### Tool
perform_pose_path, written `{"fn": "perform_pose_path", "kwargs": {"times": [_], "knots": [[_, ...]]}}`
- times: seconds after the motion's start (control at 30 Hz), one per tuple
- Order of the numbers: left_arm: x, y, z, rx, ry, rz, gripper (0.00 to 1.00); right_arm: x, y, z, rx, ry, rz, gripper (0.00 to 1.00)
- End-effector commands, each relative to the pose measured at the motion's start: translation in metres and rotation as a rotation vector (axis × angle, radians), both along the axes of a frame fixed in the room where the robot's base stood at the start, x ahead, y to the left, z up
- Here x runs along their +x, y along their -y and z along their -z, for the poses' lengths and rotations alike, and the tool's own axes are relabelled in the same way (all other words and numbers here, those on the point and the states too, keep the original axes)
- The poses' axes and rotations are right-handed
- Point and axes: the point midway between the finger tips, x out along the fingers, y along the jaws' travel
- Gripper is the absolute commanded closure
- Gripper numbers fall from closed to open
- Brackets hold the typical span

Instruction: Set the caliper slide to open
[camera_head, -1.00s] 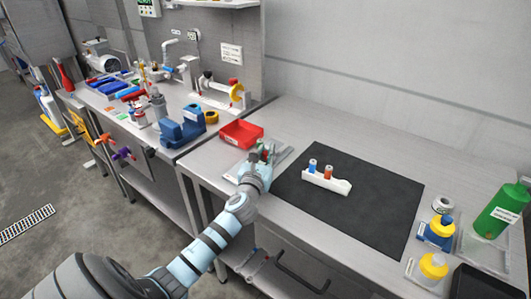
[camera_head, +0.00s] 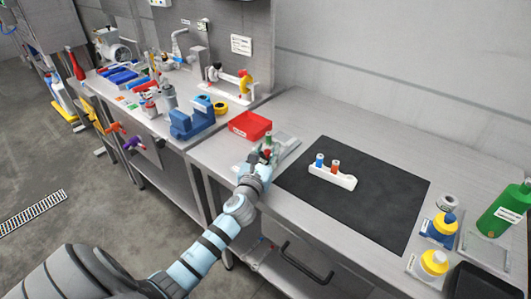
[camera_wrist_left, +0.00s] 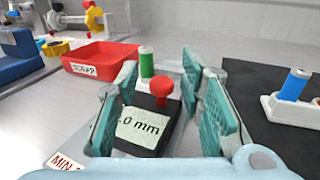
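The caliper in the left wrist view has a black slide block (camera_wrist_left: 150,122) with a label whose readable part is "0 mm". A red knob (camera_wrist_left: 163,88) and a green post (camera_wrist_left: 146,62) stand by the block. My left gripper (camera_wrist_left: 170,85) is open, with one teal pad on each side of the block and knob; I cannot tell whether they touch. In the head view my left gripper (camera_head: 266,155) is over the caliper, largely covering it; its green post (camera_head: 268,138) shows. My right gripper is in neither view.
A red scrap tray (camera_head: 250,125) stands behind the caliper. A dark mat (camera_head: 375,205) to the right holds a white rack (camera_head: 332,178) with blue and orange vials. A blue holder (camera_head: 192,119) is at left; bottles, including a green one (camera_head: 505,210), stand at far right.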

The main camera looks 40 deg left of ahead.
Motion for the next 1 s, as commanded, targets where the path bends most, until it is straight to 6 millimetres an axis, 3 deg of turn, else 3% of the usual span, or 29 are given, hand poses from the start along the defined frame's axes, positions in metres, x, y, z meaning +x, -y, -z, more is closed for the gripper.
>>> {"fn": "perform_pose_path", "kwargs": {"times": [0.17,0.4,0.53,0.67,1.0], "knots": [[-0.020,0.006,0.001,0.000,-0.001,0.000,0.65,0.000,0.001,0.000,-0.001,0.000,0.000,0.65],[-0.083,0.028,0.001,-0.002,-0.002,0.000,0.65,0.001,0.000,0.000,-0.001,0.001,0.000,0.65],[-0.107,0.036,0.001,-0.001,-0.002,-0.001,0.65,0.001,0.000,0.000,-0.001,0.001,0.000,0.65],[-0.115,0.039,0.000,-0.001,0.000,-0.002,0.65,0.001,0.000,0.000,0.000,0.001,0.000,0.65],[-0.115,0.039,0.000,0.000,0.000,-0.001,0.65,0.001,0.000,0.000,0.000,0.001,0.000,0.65]]}}
